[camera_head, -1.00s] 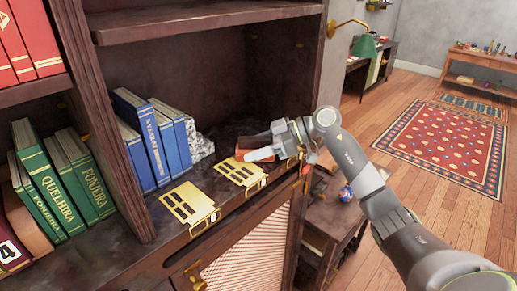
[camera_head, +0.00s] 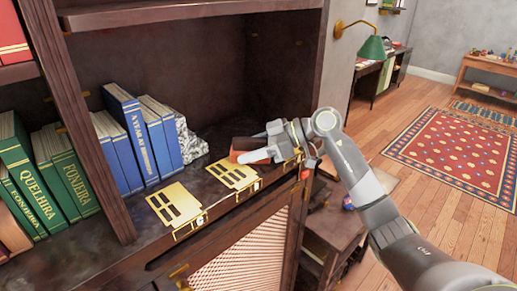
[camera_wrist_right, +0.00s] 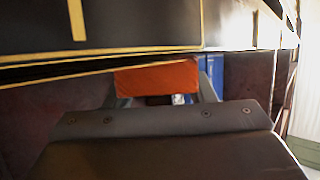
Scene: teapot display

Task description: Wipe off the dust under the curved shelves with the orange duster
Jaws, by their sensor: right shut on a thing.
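The orange duster (camera_wrist_right: 157,79) shows as an orange block between the fingertips of my right gripper in the right wrist view. In the head view my right gripper (camera_head: 262,147) is low over the dark bookcase shelf (camera_head: 215,192), near its right front end. It is shut on the duster, whose reddish-brown part (camera_head: 248,143) shows beside the fingers. The fingers hide part of the duster, and I cannot tell whether it touches the shelf. Greyish dusty patches show on the shelf wood. I cannot make out which shelves are curved. My left gripper is out of view.
An upper shelf (camera_head: 190,15) hangs above. A side table (camera_head: 340,225) stands at the right.

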